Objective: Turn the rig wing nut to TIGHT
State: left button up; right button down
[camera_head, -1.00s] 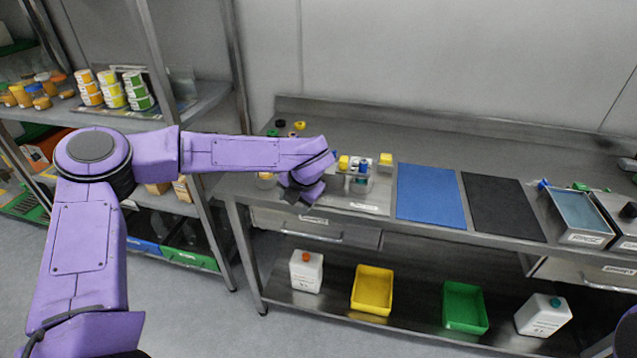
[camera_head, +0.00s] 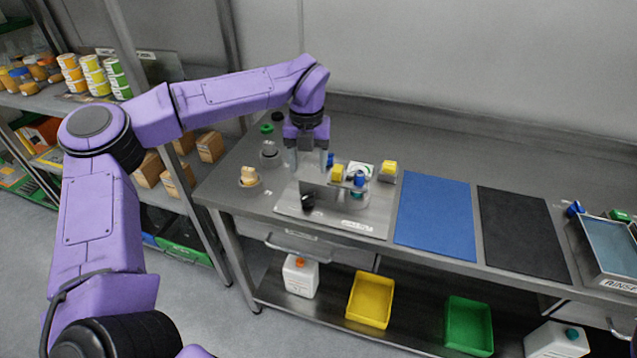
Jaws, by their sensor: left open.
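The filler rig (camera_head: 322,188) stands on a grey metal base plate (camera_head: 350,216) near the left end of the steel table. It carries a yellow block (camera_head: 337,173), blue parts (camera_head: 360,180) and a dark knob-like part (camera_head: 308,200) at its front left. Which part is the wing nut, and any TIGHT mark, are too small to tell. My left gripper (camera_head: 308,162) points down with its fingers apart and nothing seen between them. It is above or just behind the rig's left side; contact cannot be told. My right gripper is out of view.
A second yellow-topped part (camera_head: 389,170) stands right of the rig. A beige item in a round holder (camera_head: 249,177) and green and black caps (camera_head: 266,129) are at left. A blue mat (camera_head: 436,210), black mat (camera_head: 520,232) and rinse tray (camera_head: 607,250) lie to the right.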

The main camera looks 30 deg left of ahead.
pick_arm(q)
send_over(307, 198)
notch_tip(307, 198, down, 4)
jog(key=shift+s+d+f+p, duration=0.1)
jog(key=shift+f+p, duration=0.05)
jog(key=shift+p, duration=0.25)
jog(key=f, duration=0.5)
jog(key=shift+w+f+p, duration=0.25)
jog(key=shift+p, duration=0.1)
jog(key=shift+s+f, duration=0.1)
